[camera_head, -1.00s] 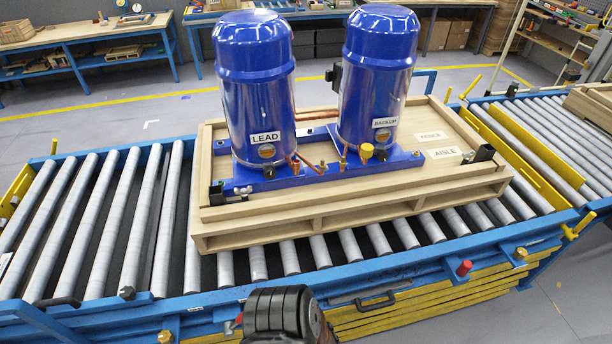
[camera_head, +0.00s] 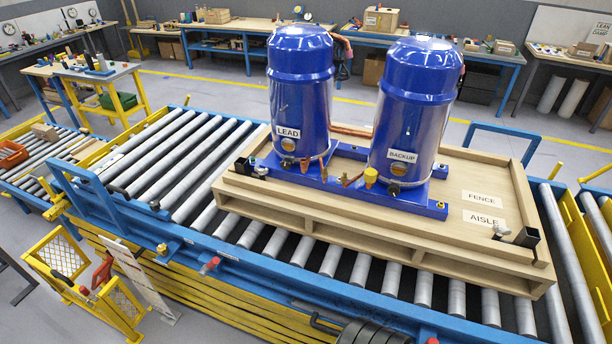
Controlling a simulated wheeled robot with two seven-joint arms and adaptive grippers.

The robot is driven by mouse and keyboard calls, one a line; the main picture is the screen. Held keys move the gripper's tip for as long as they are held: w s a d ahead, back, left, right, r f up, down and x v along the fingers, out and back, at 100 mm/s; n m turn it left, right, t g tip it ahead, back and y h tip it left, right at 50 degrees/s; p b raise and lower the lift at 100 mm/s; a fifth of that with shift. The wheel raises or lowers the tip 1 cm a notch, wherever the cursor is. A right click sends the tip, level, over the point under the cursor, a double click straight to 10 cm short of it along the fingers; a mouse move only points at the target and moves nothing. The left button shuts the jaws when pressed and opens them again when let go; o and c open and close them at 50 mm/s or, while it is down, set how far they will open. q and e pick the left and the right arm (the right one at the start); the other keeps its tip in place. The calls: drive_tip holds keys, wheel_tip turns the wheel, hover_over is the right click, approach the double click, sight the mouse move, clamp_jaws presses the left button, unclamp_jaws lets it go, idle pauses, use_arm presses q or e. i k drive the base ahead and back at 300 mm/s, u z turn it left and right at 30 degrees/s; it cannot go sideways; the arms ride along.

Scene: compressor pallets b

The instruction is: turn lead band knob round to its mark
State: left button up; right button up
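The LEAD compressor (camera_head: 301,85), a blue domed cylinder, stands upright on a blue base rail (camera_head: 335,190) on a wooden pallet (camera_head: 330,228). A small round brownish knob-like part (camera_head: 288,145) sits below its LEAD label (camera_head: 288,133). Its mark is too small to make out. The BACKUP compressor (camera_head: 410,110) stands to its right, with a similar round part (camera_head: 394,187) below its label. Neither gripper's fingers show in the head view. Only a dark ridged piece, seemingly mine, cuts the bottom edge.
The pallet rests on a blue roller conveyor (camera_head: 250,262); bare rollers (camera_head: 175,160) lie to its left. FENCE and AISLE labels (camera_head: 484,217) mark the pallet's right end. A yellow mesh gate (camera_head: 65,262) stands at lower left. Workbenches (camera_head: 225,52) line the back.

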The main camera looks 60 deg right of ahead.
sight(286, 163)
drive_tip(key=z, duration=3)
drive_tip(key=i, duration=0.2)
drive_tip(key=u, duration=0.55)
